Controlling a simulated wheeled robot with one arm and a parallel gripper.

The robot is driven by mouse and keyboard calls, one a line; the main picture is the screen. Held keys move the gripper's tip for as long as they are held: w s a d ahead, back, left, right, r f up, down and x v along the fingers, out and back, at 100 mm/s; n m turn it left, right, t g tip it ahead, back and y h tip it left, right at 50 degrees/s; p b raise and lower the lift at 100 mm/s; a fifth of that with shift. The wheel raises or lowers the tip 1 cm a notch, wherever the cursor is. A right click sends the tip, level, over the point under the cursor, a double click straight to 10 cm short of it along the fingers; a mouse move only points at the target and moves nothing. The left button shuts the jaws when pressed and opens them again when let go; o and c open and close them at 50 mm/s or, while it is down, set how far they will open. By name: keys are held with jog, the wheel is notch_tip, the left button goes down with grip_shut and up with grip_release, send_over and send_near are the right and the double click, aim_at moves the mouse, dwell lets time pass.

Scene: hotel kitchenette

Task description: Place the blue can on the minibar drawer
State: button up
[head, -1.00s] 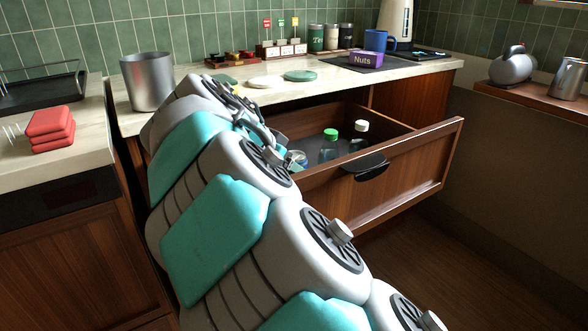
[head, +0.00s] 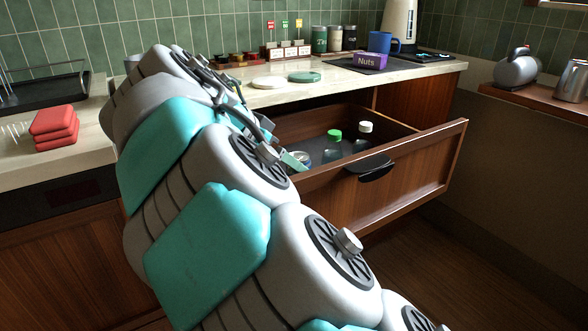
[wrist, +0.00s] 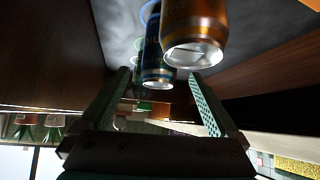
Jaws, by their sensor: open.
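The blue can (wrist: 153,62) shows in the wrist view inside the open minibar drawer (head: 408,172). An orange-brown can (wrist: 194,35) stands close beside it and looks nearer to the camera. My gripper (wrist: 160,74) is open and empty. Its two fingers point toward the cans, and the blue can appears between them in the picture; I cannot tell whether it is within their reach. In the head view my arm hides most of my gripper and the drawer's left part. One can top (head: 302,157) shows there beside a finger, but I cannot tell which can it is.
A green-capped bottle (head: 333,146) and a white-capped bottle (head: 363,136) stand in the drawer. The drawer's front panel and walls surround the cans.

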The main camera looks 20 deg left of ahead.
jog(key=shift+v, duration=3.1)
